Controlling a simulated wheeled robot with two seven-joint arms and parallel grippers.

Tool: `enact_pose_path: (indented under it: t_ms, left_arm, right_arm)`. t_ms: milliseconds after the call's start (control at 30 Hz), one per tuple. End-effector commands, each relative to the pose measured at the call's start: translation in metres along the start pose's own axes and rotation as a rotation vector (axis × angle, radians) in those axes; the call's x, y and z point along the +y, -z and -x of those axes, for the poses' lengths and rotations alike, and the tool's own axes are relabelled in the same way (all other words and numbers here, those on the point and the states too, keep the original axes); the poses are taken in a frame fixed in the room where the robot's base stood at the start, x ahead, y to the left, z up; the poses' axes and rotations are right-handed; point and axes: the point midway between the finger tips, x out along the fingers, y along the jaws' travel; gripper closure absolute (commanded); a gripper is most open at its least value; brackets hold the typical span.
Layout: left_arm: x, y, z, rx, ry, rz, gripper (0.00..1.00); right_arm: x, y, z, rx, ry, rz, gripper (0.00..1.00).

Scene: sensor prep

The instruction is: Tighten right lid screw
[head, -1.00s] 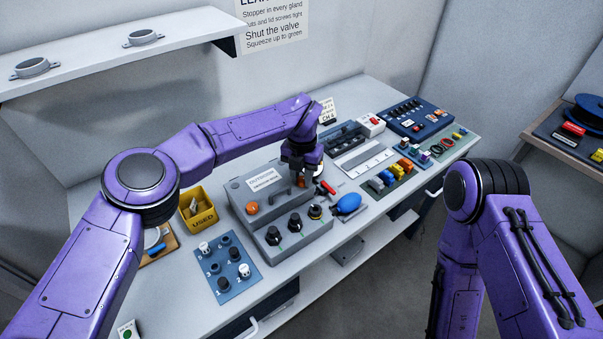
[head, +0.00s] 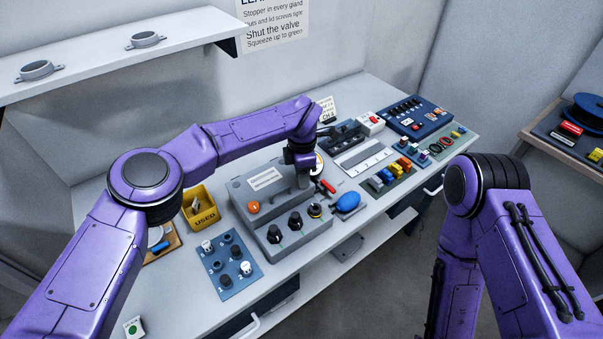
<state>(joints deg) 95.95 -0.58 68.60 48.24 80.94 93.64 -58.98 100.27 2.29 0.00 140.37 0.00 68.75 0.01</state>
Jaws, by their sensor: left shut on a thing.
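The grey detector box (head: 243,193) stands on the bench with a labelled lid and a handle. The left lid screw (head: 253,207), an orange knob, sits uncovered at the lid's left. My left gripper (head: 304,183) points down over the right end of the lid and is shut at the right lid screw's place. The right screw itself is hidden by the gripper, so how tight it sits cannot be seen. Several black glands (head: 274,234) line the box's front. My right arm comes in at the right; its gripper is out of view.
A red-handled valve (head: 326,187) and blue squeeze bulb (head: 348,202) sit close to the box's right. A yellow used bin (head: 199,211) and blue numbered stopper board (head: 222,276) are at the left. Coloured parts (head: 389,174) and a dark blue panel (head: 418,117) lie right.

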Motion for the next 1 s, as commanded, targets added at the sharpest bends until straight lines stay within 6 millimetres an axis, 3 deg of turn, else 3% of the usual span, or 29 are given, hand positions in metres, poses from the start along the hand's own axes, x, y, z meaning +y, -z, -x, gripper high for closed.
enact_pose_path:
  t_ms: [500, 1000]
  left_arm:
    - [-0.0008, -0.0006, -0.0002, -0.001, 0.003, -0.399, 1.0]
    - [-0.0009, -0.0006, -0.0007, -0.001, 0.003, -0.52, 1.0]
  right_arm:
    - [0.0005, 0.0021, 0.005, 0.0, 0.0, 0.0, 0.57]
    - [0.0005, 0.0025, 0.0059, 0.0, 0.0, 0.0, 0.57]
